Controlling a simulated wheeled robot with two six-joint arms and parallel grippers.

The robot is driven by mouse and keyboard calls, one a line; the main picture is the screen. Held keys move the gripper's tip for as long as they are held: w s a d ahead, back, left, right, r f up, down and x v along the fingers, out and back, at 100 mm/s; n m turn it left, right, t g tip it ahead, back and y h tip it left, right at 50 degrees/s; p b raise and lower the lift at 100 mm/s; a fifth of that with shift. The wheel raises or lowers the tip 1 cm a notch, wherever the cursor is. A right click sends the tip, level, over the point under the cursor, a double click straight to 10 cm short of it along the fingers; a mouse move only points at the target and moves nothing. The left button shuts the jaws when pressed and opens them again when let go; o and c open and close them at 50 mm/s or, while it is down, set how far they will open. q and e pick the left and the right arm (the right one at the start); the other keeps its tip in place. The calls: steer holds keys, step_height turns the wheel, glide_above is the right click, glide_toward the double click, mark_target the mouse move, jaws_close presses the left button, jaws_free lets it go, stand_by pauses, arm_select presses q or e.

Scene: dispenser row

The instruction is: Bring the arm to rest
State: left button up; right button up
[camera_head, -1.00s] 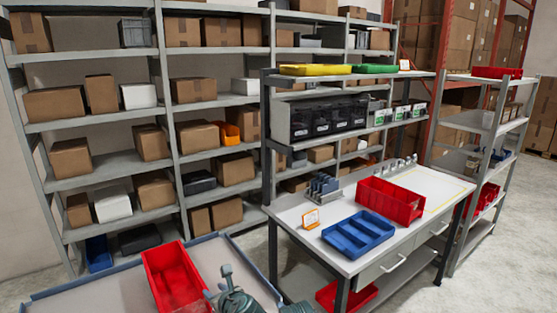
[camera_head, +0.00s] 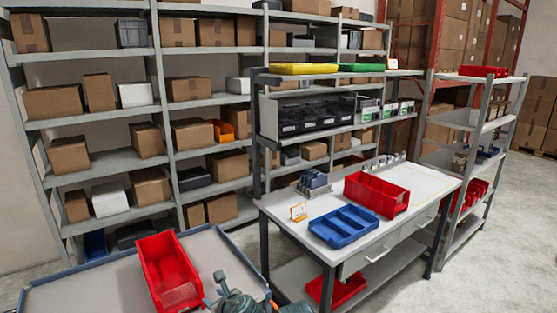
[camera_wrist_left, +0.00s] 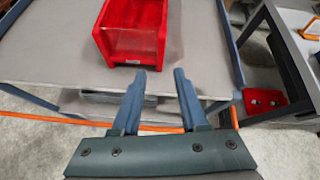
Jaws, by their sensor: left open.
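My left gripper (camera_wrist_left: 159,74) shows in the left wrist view with its two dark fingers apart and nothing between them. In the head view only part of my left wrist and gripper (camera_head: 236,301) shows at the bottom edge, and its fingers are hard to make out. A red bin (camera_head: 168,272) stands on a grey cart top with a blue rim (camera_head: 90,287), just left of the gripper. In the wrist view the red bin (camera_wrist_left: 134,37) lies beyond the fingertips, apart from them. My right gripper does not show.
A workbench (camera_head: 283,224) on the right holds a blue tray (camera_head: 343,227) and a red bin (camera_head: 377,194). Black bins (camera_head: 315,115) stand on its shelf. Racks with cartons (camera_head: 140,184) fill the back. Floor (camera_head: 503,260) is clear at the right.

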arm_select(q)
steer(key=s+d+f+n+g+h, duration=0.2)
steer(key=s+d+f+n+g, duration=0.2)
steer(key=s+n, duration=0.4)
steer(key=s+d+f+n+g+h, duration=0.3)
steer(key=s+d+f+n+g, duration=0.2)
steer(key=n, duration=1)
steer(key=s+d+f, duration=0.1)
steer(key=s+d, duration=0.1)
steer(key=s, duration=0.1)
steer(key=shift+s+d+h, duration=0.25)
steer(key=shift+d+h, duration=0.05)
steer(key=shift+o, duration=0.4)
steer(key=shift+w+r, duration=0.1)
steer(key=shift+w, duration=0.05)
